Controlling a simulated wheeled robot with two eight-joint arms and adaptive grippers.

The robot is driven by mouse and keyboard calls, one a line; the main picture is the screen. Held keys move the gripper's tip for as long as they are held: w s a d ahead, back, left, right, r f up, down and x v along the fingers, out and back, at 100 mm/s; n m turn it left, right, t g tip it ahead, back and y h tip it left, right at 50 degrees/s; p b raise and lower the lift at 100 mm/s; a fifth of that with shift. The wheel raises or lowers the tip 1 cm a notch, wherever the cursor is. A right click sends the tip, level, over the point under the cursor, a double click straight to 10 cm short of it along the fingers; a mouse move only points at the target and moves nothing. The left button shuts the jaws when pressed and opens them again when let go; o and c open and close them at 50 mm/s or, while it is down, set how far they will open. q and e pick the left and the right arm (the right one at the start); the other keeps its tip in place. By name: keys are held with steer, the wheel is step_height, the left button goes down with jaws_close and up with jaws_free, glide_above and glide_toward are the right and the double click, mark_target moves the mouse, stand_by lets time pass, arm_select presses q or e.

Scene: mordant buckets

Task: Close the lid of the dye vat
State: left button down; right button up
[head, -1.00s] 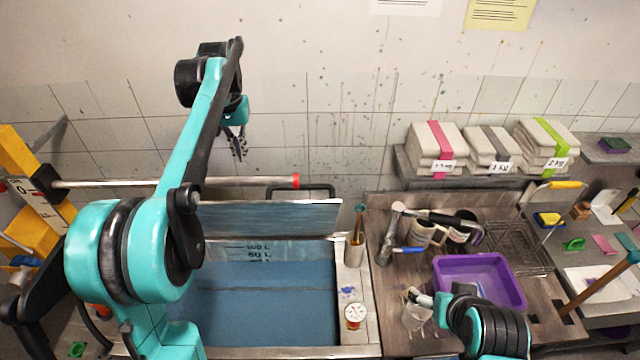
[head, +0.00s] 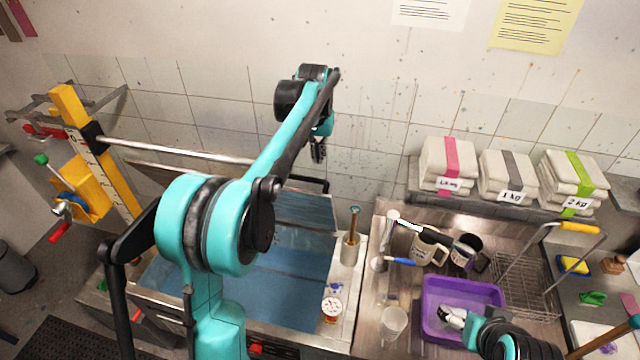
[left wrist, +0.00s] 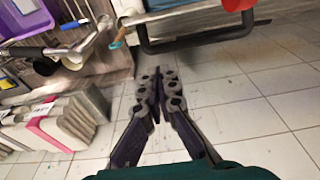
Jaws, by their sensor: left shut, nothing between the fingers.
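The dye vat (head: 290,285) holds blue liquid and stands open at centre left in the head view. Its metal lid (head: 308,210) is raised along the back, partly hidden behind my left arm. A black handle bar (head: 326,186) shows at the lid's top right; it also shows in the left wrist view (left wrist: 195,44). My left gripper (head: 318,152) is shut and empty, above and behind the lid near this bar, apart from it in the picture. Its closed fingers fill the middle of the left wrist view (left wrist: 157,84). My right gripper (head: 452,318) shows small over the purple tub, its fingers unclear.
A rail (head: 180,151) runs behind the lid from a yellow post (head: 100,160). A purple tub (head: 490,292) and mugs fill the right counter. Wrapped bundles (head: 505,180) sit on a shelf.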

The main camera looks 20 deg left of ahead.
mark_target(319, 181)
arm_select(q)
steer(key=f, duration=0.2)
steer(key=w+d+f+p, duration=0.1)
steer(key=f, duration=0.4)
steer(key=shift+w+d, duration=0.15)
steer(key=shift+w, duration=0.05)
steer(key=s, duration=0.1)
steer(key=s+f+p, duration=0.1)
steer(key=s, duration=0.1)
steer(key=shift+a+f, duration=0.25)
steer(key=shift+a, duration=0.05)
steer(key=shift+s+d, duration=0.25)
steer(key=shift+s, duration=0.25)
steer(key=shift+f, duration=0.1)
steer(key=shift+w, duration=0.15)
arm_select(e)
steer(key=r, duration=0.1)
steer(key=d+r, duration=0.1)
steer(key=shift+r, duration=0.3)
arm_select(q)
steer(key=shift+f, duration=0.1)
arm_select(e)
steer(key=shift+w+a, duration=0.1)
arm_select(q)
steer(key=shift+a, duration=0.1)
